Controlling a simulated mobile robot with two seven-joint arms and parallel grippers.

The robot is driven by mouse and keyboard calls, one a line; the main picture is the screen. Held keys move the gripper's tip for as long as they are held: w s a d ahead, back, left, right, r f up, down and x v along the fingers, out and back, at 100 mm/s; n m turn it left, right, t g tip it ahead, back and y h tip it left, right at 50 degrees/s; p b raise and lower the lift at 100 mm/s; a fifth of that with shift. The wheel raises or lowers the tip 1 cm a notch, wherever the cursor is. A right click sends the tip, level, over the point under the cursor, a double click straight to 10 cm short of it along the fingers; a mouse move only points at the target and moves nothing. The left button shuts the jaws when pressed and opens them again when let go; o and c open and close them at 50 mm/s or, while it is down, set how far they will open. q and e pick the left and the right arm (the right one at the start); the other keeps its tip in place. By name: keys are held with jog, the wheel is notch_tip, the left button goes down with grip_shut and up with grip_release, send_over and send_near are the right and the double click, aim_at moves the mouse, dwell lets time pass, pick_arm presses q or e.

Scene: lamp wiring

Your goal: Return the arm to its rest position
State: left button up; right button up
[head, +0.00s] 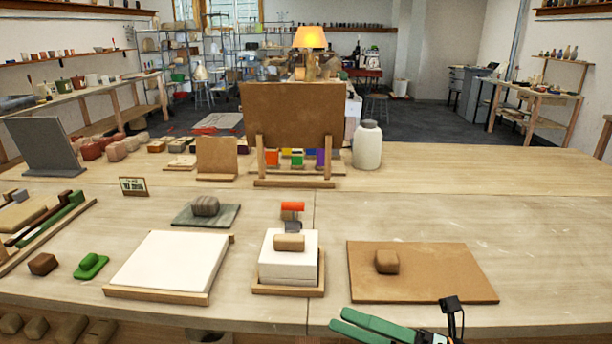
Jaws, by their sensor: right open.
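My right gripper (339,319) shows at the bottom edge, right of centre, with green fingers pointing left. Its jaws are open, with nothing visible between them. It is over the front edge of the table, in front of the brown board (440,283) and apart from it. Most of my right arm is out of the picture. My left gripper is not in view. A lamp (310,38) with a lit orange shade shows above the upright brown panel (292,112).
A brown lump (387,261) lies on the board. A white jar (367,146) stands behind. The table's right side (540,240) is clear.

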jog(key=d+f+m+t+h, duration=0.35)
jog(key=f+m+h, duration=0.2)
jog(key=m, duration=0.35)
jog(key=w+d+f+m+t+h, duration=0.1)
jog(key=d+f+m+t+h, duration=0.1)
jog(key=f+m+t+h, duration=0.5)
jog(key=d+f+m+h, duration=0.25)
jog(key=f+m, duration=0.25)
jog(key=m, duration=0.6)
jog(key=s+d+f+m+g+h+p, duration=0.1)
jog(key=s+f+m+g, duration=0.5)
jog(key=s+f, duration=0.7)
notch_tip(320, 180, down, 2)
jog(key=d+m+h, duration=0.1)
jog(key=m, duration=0.1)
jog(key=shift+m+h, duration=0.3)
jog(key=shift+h, duration=0.1)
jog(key=shift+g, duration=0.25)
